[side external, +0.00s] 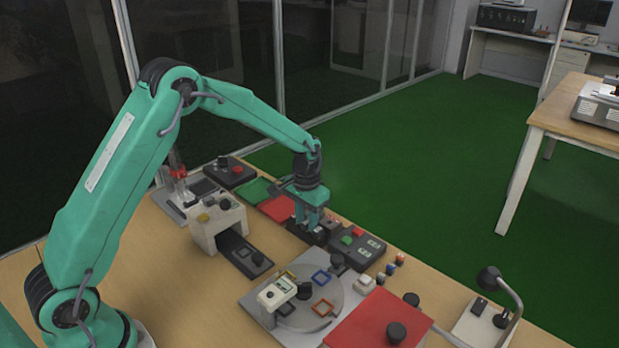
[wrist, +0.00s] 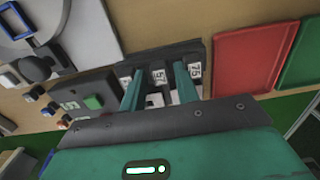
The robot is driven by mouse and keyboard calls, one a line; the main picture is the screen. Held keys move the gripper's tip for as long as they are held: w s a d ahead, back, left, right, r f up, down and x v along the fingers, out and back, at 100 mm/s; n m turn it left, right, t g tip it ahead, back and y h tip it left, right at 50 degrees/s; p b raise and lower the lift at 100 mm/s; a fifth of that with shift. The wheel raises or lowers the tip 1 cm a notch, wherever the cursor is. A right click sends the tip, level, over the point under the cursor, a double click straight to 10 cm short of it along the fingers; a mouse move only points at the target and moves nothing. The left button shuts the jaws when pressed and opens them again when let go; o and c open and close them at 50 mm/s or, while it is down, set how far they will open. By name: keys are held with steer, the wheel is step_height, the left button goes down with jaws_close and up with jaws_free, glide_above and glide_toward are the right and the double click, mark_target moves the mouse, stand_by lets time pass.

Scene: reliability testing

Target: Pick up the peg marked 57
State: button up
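A black rack (wrist: 180,50) holds a row of number labels in the wrist view; it also shows under my gripper in the side view (side external: 320,236). The label 57 (wrist: 159,76) is in the middle, with 75 (wrist: 195,69) to its right and a partly hidden label (wrist: 126,80) to its left. A pale block (wrist: 155,100), probably the peg at 57, shows between my fingers. My gripper (wrist: 158,86) is open, with its two green fingers apart on either side of the 57 place. In the side view my gripper (side external: 310,226) is low at the rack; its fingertips are partly hidden.
A red tray (wrist: 245,60) and a green tray (wrist: 302,60) lie beside the rack. A dark box with red and green buttons (side external: 358,246) is close on the other side. A round plate station (side external: 305,300) and a red panel (side external: 375,325) stand nearer the front.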

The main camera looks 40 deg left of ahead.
mark_target(307, 222)
steer(key=c, duration=0.7)
steer(key=shift+o, duration=0.2)
steer(key=shift+r, duration=0.2)
steer(key=shift+r, duration=2.35)
